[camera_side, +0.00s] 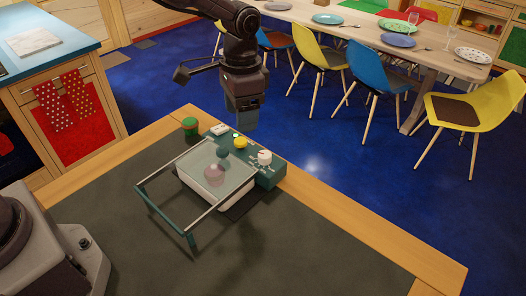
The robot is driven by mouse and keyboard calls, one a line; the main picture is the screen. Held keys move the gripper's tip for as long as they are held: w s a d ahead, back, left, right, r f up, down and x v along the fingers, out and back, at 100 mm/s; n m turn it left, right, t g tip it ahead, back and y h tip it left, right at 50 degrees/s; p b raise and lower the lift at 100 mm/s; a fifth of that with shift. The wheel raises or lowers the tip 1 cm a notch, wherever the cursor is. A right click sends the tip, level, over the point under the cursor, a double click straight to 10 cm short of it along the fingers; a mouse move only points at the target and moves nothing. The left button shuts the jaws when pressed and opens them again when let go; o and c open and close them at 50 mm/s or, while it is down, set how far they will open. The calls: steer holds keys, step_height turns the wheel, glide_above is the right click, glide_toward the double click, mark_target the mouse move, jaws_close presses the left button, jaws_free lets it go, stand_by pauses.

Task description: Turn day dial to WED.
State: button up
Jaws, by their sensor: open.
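A teal box (271,177) stands at the back edge of the dark table mat, with a white round dial (264,157) that has a reddish mark on top. A yellow knob (240,142) and a dark teal round knob (222,153) are to its left. The day lettering is too small to read, so I cannot tell which control is the day dial or where it points. My gripper (241,123) hangs fingers down above and behind the yellow knob, apart from the controls. It is open, with nothing visible between its fingers.
A clear panel in a teal frame with a metal rail (208,218) covers a white tray (187,181) in front. The mat's right side (330,245) is free.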

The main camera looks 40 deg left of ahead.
mark_target(263, 154)
steer(key=w+d+m, duration=0.2)
steer(key=w, duration=0.3)
steer(key=shift+t, duration=0.3)
steer(key=f, duration=1.3)
steer(key=shift+s+a+f, duration=0.1)
steer(key=shift+s+a, duration=0.1)
steer(key=shift+a, duration=0.05)
steer(key=c, duration=0.9)
